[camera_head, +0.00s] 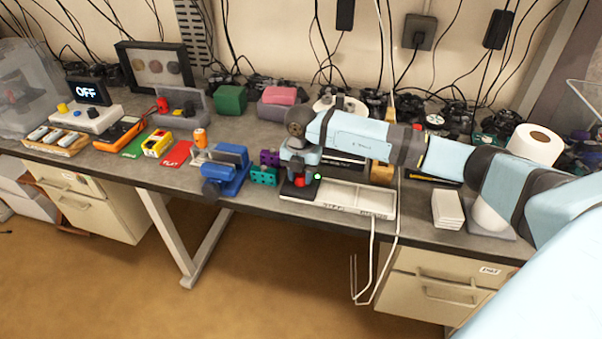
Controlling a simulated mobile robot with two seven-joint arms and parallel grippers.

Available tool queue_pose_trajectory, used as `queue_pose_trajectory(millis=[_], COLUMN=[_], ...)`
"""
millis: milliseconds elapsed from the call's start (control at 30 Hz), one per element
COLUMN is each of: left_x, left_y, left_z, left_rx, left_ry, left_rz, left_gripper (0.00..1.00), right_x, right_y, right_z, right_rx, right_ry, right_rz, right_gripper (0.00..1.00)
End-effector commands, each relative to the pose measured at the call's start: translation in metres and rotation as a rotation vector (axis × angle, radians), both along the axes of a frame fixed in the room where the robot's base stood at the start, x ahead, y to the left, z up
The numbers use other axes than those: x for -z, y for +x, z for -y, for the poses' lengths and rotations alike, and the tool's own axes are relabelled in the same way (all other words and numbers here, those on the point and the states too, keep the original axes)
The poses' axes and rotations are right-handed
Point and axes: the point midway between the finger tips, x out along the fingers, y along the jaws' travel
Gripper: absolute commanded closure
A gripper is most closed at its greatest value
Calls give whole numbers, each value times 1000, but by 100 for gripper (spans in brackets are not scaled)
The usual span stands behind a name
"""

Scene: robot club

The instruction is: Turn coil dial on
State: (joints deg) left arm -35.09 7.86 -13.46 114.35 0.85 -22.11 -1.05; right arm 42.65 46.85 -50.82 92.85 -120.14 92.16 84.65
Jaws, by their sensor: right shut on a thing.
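My right arm reaches in from the right, and its gripper (299,178) points down near the front edge of the bench. It is shut on a small dark part that the fingers largely hide, so I cannot tell whether it is the coil dial. A small green light and a red spot show beside the fingers. A black display (88,92) reading "OFF" stands at the far left, behind a white box (88,119) with a yellow and a blue knob. A grey unit (180,104) with a red ball and a dark knob stands to its right. My left gripper is not in view.
A blue vise (226,175) and purple and teal blocks (265,175) stand close left of the gripper. A white tray (345,198) lies just right of it. An orange meter (121,133) lies at left. A white paper roll (535,143) stands at right. Cables hang behind.

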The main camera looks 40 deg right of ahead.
Motion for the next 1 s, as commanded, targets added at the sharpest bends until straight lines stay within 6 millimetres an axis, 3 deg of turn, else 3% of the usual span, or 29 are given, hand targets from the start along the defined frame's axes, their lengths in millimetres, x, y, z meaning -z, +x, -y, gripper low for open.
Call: queue_pose_trajectory(millis=[367, 400, 500, 833, 1000], left_x=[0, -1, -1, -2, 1], left_y=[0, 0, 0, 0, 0], left_z=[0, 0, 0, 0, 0], left_rx=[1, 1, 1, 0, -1], left_ry=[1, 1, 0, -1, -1], left_rz=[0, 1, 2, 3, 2], left_gripper=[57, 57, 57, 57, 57], right_x=[-2, -2, -1, -4, -27], right_y=[1, 1, 1, 1, 1], right_z=[1, 1, 1, 0, 0], right_rx=[6, 6, 5, 4, 3], right_ry=[0, 0, 0, 1, 0], right_rz=[4, 4, 3, 2, 5], right_gripper=[89, 61, 40, 40, 40])
